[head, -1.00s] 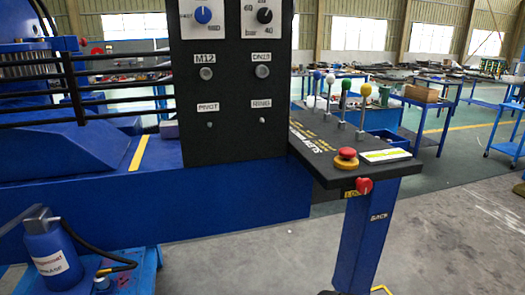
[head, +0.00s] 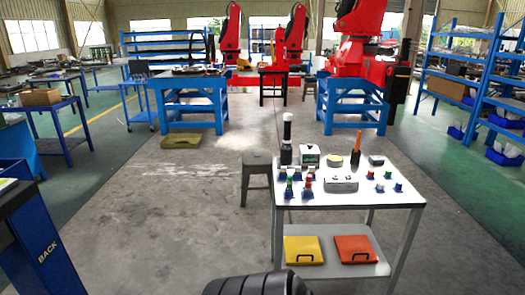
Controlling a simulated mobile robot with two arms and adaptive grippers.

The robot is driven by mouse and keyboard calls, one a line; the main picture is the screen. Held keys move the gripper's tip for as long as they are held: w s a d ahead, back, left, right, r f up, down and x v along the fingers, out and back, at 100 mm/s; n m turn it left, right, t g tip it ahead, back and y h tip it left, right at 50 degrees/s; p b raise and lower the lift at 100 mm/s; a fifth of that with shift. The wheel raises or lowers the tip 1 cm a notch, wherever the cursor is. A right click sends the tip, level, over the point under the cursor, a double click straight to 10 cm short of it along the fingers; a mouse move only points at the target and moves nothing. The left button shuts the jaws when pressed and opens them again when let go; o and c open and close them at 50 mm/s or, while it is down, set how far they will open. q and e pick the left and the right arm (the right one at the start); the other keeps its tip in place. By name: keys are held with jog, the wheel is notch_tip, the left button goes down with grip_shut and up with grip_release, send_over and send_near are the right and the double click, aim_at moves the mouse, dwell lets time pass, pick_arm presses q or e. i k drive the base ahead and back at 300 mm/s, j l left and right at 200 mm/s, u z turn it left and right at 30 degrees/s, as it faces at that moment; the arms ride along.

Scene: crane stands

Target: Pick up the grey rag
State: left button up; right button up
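I cannot make out a grey rag for sure in the head view. A white-topped table (head: 303,205) stands at the right of centre with several small items on it. A flat grey item (head: 341,185) lies near the middle of its top; it is too small to tell what it is. Neither of my grippers shows.
A grey stool (head: 257,165) stands left of the white table. Yellow (head: 303,246) and orange (head: 355,246) cases lie on its lower shelf. A blue workbench (head: 190,82) and red machines (head: 358,50) stand behind. A blue post (head: 40,250) is at the left edge. Floor left of the stool is clear.

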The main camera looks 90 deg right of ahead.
aim_at(374, 160)
jog(key=z, duration=3.65)
jog(key=i+u, duration=0.1)
jog(key=u, duration=0.45)
jog(key=i+l+u, duration=0.3)
jog(key=i+l, duration=0.2)
jog(key=l, duration=0.15)
jog(key=i+l+u, duration=0.1)
jog(key=i+l, duration=0.15)
jog(key=l, duration=0.15)
jog(key=i+l+u, duration=0.15)
jog(key=l, duration=0.2)
jog(key=i+l+u, duration=0.15)
jog(key=l, duration=0.25)
jog(key=i, duration=0.1)
